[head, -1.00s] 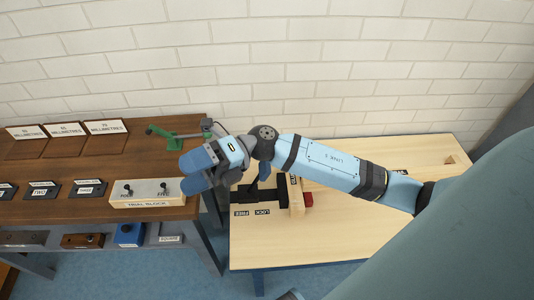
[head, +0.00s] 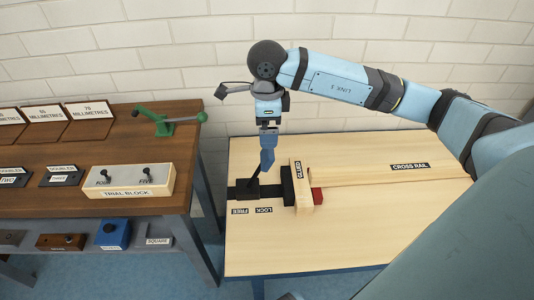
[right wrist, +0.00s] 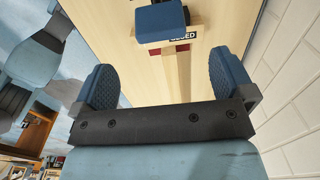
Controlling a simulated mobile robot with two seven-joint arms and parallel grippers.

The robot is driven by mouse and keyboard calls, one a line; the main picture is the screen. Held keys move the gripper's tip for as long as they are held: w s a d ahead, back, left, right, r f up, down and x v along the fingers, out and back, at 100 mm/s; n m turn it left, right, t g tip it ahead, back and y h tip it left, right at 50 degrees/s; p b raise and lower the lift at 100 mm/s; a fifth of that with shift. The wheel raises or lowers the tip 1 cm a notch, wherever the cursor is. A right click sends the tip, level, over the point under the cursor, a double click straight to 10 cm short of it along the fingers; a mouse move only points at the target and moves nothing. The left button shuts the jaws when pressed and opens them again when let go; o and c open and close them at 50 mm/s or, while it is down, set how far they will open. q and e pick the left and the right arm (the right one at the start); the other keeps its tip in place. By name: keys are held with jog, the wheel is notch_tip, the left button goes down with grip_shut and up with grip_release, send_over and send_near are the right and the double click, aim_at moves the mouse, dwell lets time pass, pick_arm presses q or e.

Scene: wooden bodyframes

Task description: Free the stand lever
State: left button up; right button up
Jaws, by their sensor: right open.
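The stand lever (head: 254,178) is a dark stick on a black base on the pale table. It leans to the right, toward the side of the LOCK label (head: 264,210); the FREE label (head: 241,211) is to its left. My right gripper (head: 267,168) points down just above the lever's upper end, which it partly hides. In the right wrist view my right gripper (right wrist: 158,76) is open and empty. A blue block (right wrist: 160,22) lies ahead of its fingers; I cannot tell whether it caps the lever. My left gripper is not in view.
A wooden block marked GLUED (head: 303,187) with a red piece (head: 317,196) stands right of the lever. The brown bench (head: 100,150) at left carries the trial block (head: 128,182) and a green clamp (head: 166,125). The table front is clear.

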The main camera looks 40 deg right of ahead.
aim_at(267, 152)
notch_tip(267, 152, down, 9)
jog(key=shift+f+b, duration=0.1)
jog(key=shift+b, duration=0.55)
jog(key=c, duration=1.3)
